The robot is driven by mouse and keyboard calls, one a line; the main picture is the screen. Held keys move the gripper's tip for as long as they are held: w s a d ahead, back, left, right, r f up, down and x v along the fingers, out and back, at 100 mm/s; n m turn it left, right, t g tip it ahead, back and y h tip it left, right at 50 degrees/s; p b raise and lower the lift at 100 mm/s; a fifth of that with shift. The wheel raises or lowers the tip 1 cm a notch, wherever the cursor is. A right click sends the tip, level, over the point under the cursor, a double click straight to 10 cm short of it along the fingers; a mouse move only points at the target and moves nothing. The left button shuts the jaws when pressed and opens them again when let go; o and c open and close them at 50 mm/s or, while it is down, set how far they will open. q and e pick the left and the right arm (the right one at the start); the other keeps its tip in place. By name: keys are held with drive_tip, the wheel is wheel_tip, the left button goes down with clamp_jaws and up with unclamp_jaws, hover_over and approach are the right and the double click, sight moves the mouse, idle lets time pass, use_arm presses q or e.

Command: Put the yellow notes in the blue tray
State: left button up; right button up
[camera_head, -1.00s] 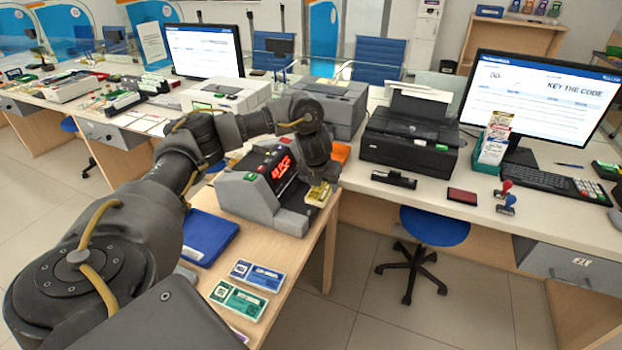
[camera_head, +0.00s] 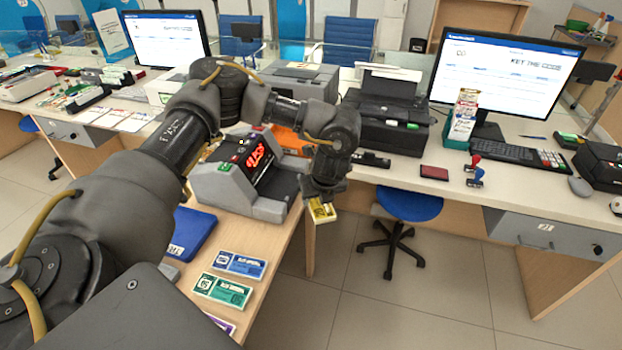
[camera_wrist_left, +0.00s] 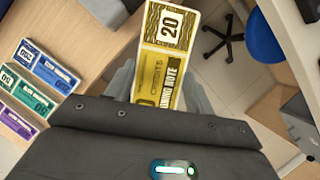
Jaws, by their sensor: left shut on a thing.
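The yellow notes (camera_head: 322,212) hang below my left gripper (camera_head: 322,198), which is shut on them. In the head view they show just right of the wooden table's edge, against the floor. In the left wrist view the notes (camera_wrist_left: 166,60), marked 20, stick out from between the fingers (camera_wrist_left: 162,92). The blue tray (camera_head: 192,230) lies on the wooden table, left of the notes and beyond my left forearm, which hides part of it. My right gripper is not in view.
A grey counting machine (camera_head: 240,180) with red digits stands between the tray and my gripper. Blue (camera_head: 238,264) and green notes (camera_head: 222,290) lie at the table's front, with purple ones (camera_head: 220,322) partly hidden. A blue stool (camera_head: 408,204) stands right of the table.

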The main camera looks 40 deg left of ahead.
use_arm(q)
drive_tip(key=s+d+f+n+g+h, duration=0.1)
drive_tip(key=s+d+f+n+g, duration=0.1)
drive_tip(key=s+n, duration=0.4)
drive_tip(key=s+d+f+n+g+h, duration=0.1)
drive_tip(key=s+d+n, duration=0.4)
drive_tip(key=n, duration=0.6)
drive_tip(key=s+d+f+n+g+h, duration=0.1)
drive_tip(key=s+d+f+n+g, duration=0.3)
drive_tip(key=s+n, duration=0.4)
drive_tip(key=shift+s+n+h, duration=0.3)
drive_tip(key=shift+s+n, duration=0.1)
drive_tip(key=shift+s, duration=0.15)
